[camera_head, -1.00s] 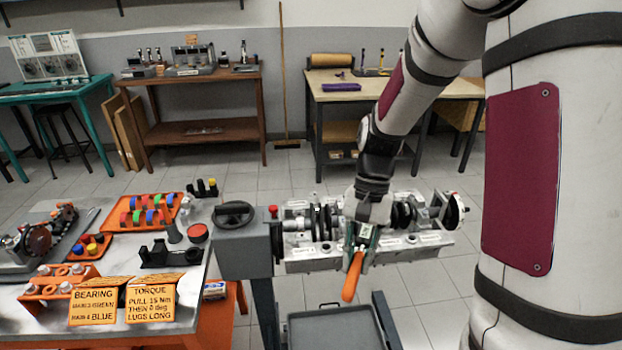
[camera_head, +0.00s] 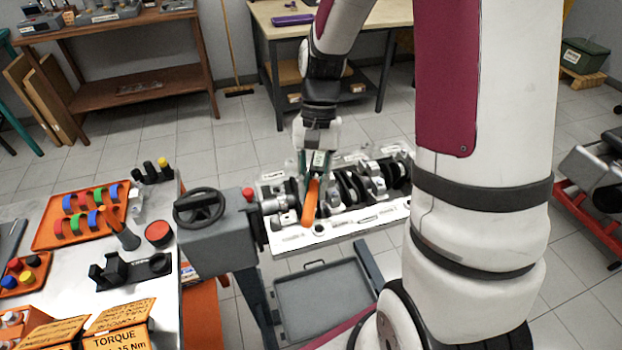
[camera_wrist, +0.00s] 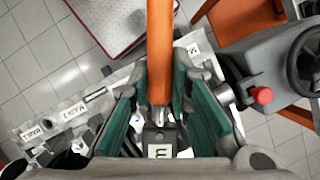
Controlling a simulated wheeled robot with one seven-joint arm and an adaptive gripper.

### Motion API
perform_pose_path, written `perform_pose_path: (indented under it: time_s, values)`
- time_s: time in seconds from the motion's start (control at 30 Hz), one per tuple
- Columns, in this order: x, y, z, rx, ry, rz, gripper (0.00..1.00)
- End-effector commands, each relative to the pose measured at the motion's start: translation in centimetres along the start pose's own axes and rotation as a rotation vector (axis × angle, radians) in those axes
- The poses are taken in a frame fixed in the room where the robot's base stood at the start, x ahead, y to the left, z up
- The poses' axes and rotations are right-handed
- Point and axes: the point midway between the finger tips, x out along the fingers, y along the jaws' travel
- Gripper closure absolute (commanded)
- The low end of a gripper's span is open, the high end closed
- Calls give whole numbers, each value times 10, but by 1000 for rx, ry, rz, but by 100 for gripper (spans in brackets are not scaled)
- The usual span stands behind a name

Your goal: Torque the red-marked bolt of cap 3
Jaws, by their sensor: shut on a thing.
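My gripper (camera_head: 317,163) is shut on an orange-handled tool (camera_head: 311,202), above the left part of the engine block (camera_head: 345,226). In the wrist view the orange handle (camera_wrist: 160,50) runs up between the green fingers of my gripper (camera_wrist: 160,95). A dark piece with a white label (camera_wrist: 158,151), bearing a mark like a sideways 3, shows between the fingers. I cannot tell whether it belongs to the tool or a cap. The tool's working end and the red-marked bolt cannot be made out. Several dark caps or crank parts (camera_head: 372,175) show along the block.
A grey stand with a black handwheel (camera_head: 199,206) and a red knob (camera_head: 247,194) adjoins the block's left end. A grey tray (camera_head: 325,300) lies below. The left bench holds an orange tray (camera_head: 48,236) of coloured bearing shells and a sign (camera_head: 120,336) about torque.

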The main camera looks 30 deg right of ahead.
Motion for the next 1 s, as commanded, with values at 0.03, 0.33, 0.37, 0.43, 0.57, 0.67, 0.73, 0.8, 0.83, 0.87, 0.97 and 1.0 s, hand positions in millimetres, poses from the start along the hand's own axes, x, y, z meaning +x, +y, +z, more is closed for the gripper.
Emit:
perform_pose_path:
  time_s: [0.03,0.33,0.37,0.43,0.57,0.67,0.73,0.8,0.83,0.87,0.97,1.0]
  values:
    - [4,-1,-3,0,0,0,100]
    - [21,-1,-10,0,0,0,100]
    - [23,-1,-10,0,1,0,100]
    - [27,-1,-12,0,1,0,100]
    - [33,-1,-14,0,0,0,100]
    - [31,0,-13,0,1,0,100]
    - [31,0,-13,0,1,0,100]
    - [31,0,-13,0,1,0,100]
    - [31,0,-13,0,1,0,100]
    - [31,0,-12,0,1,0,100]
    - [31,0,-12,0,0,0,100]
    - [31,0,-12,0,0,0,100]
